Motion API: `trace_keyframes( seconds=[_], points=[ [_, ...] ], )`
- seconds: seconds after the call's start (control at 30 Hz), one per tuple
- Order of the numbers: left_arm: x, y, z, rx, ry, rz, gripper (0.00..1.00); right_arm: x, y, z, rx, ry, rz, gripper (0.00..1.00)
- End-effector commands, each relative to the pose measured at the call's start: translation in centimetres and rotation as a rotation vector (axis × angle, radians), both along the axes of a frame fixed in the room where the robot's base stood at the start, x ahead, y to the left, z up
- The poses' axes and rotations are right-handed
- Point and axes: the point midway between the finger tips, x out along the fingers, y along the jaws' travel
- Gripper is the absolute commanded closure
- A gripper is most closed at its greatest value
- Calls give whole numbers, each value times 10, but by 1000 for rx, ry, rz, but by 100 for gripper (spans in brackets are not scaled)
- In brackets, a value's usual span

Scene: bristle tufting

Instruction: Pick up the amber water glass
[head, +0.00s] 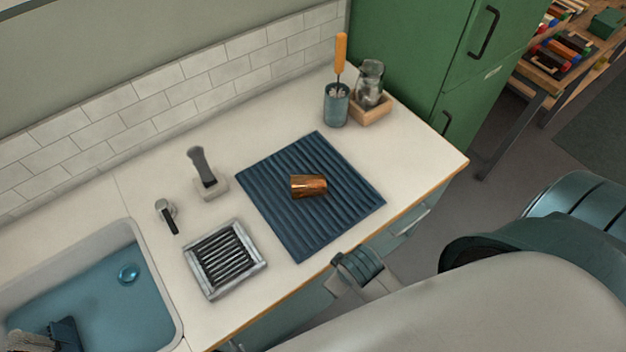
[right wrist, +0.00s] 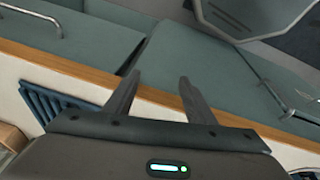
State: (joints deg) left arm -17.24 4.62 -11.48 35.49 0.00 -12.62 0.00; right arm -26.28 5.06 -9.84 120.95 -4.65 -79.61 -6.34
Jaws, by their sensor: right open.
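The amber water glass (head: 308,186) lies on its side on a dark blue ribbed mat (head: 270,222) on the counter in the head view. Nothing touches it except the mat. My right gripper (right wrist: 160,80) shows in the right wrist view with its two fingers apart and nothing between them. It is by the counter's wooden front edge. A corner of the ribbed mat (right wrist: 45,98) shows at the left of that view; the glass does not show there. My left gripper is not in view.
A green cabinet (head: 410,50) rises at the right.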

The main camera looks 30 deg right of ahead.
Motion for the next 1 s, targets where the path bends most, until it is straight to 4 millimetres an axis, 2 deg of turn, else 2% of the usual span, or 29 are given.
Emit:
trace_keyframes(
  seconds=[0.03, 0.1, 0.37, 0.47, 0.77, 1.0],
  points=[
    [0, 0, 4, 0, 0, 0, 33, 0, -1, 16, 0, -8, -1, 50],
    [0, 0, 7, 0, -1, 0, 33, -1, -1, 32, -2, -11, -1, 50],
    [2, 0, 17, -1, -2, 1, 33, -3, -3, 85, -17, -27, 9, 50],
    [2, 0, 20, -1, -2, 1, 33, 2, -2, 107, -46, -31, 39, 50],
    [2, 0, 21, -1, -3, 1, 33, 37, 4, 120, -177, -12, 188, 50],
    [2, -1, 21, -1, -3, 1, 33, 79, 15, 133, -317, 18, 341, 50]
  ],
)
